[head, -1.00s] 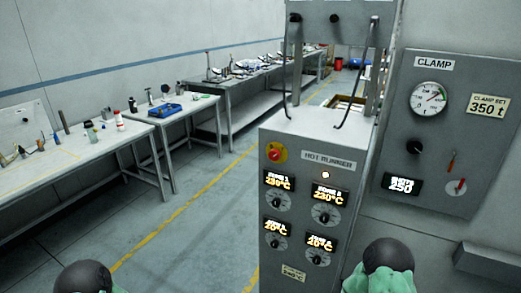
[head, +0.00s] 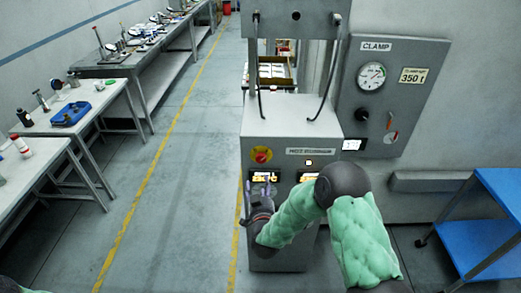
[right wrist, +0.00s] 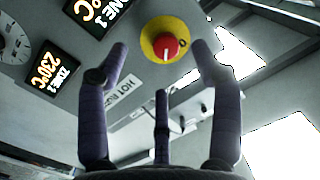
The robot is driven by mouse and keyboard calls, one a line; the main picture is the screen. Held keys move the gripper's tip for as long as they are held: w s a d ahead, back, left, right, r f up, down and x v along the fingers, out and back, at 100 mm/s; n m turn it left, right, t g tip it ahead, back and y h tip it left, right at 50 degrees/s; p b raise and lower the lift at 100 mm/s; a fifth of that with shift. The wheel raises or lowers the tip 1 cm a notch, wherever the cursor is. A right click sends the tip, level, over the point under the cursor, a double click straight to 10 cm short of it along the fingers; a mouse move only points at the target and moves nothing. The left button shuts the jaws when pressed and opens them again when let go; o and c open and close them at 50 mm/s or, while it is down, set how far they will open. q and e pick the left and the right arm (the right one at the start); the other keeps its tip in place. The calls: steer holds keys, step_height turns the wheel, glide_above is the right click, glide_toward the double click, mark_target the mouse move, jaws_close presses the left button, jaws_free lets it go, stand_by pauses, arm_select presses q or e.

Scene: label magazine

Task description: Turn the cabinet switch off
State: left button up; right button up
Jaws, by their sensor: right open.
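The cabinet switch (head: 261,155) is a red rotary knob on a round yellow plate, at the upper left of the grey cabinet's (head: 290,133) front. In the right wrist view the switch (right wrist: 166,46) shows its white pointer line and a dark mark at the plate's edge. My right gripper (head: 257,188) is open and empty, just below the switch in the head view. In the right wrist view my right gripper's (right wrist: 160,60) fingers stand spread, with the knob showing between the tips. I see no contact with it. My left gripper is out of view.
Displays and dials sit below the switch, partly hidden by my right arm. A clamp panel (head: 409,85) is on the right wall. A blue cart (head: 497,194) stands at the right, workbenches (head: 35,133) at the left. The floor between is free.

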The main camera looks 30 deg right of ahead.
mark_target(261, 160)
steer(key=shift+h, duration=0.4)
steer(key=w+d, duration=0.2)
steer(key=w, duration=0.1)
steer(key=w+d+r, duration=0.1)
steer(key=w+d, duration=0.1)
steer(key=w, duration=0.1)
steer(key=w+d+r+p, duration=0.1)
steer(key=w+d, duration=0.1)
steer(key=w, duration=0.1)
steer(key=shift+w+r, duration=0.15)
steer(key=shift+r, duration=0.1)
steer(key=c, duration=1.1)
